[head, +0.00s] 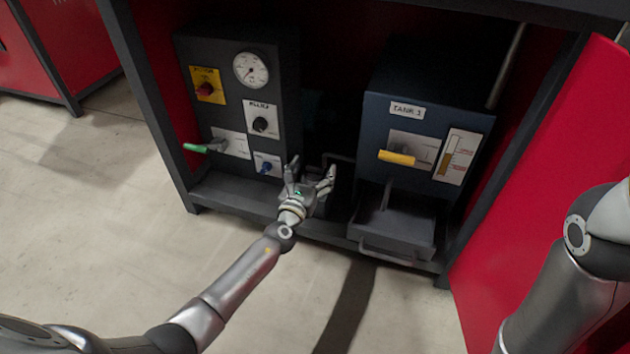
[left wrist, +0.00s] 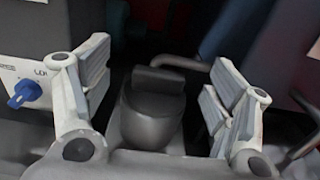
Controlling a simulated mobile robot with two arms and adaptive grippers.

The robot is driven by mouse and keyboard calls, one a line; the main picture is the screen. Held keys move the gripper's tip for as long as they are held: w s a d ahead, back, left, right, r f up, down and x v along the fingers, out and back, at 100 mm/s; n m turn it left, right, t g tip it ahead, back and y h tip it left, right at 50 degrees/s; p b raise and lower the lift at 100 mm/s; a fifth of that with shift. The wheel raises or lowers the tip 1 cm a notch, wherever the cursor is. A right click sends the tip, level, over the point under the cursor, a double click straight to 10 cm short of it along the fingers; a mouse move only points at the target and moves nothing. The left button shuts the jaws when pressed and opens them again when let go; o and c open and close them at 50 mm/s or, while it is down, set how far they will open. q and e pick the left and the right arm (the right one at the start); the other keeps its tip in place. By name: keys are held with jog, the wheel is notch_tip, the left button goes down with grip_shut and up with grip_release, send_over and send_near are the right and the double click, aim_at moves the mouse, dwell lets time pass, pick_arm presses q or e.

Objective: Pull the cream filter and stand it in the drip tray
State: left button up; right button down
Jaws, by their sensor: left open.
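My left gripper (head: 311,172) is open in front of the low gap between the two cabinets. In the left wrist view its spread fingers (left wrist: 160,65) stand on either side of a dark grey rounded body with a blocky top (left wrist: 152,112). I cannot tell whether this is the filter or its housing. No cream-coloured filter can be made out in either view. A dark tray (head: 402,228) with a front handle, likely the drip tray, sits below the blue tank cabinet. It looks empty. My right gripper is out of view.
The left panel (head: 240,105) carries a gauge, knobs and a green-handled lever (head: 195,148). The tank cabinet (head: 425,110) has a yellow handle (head: 397,158). A grey bent pipe (left wrist: 228,75) runs close to the right finger. A red panel (head: 545,190) stands at right.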

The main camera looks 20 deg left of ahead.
pick_arm(q)
jog(key=shift+w, duration=0.5)
jog(key=c, duration=1.2)
jog(key=shift+r, duration=0.2)
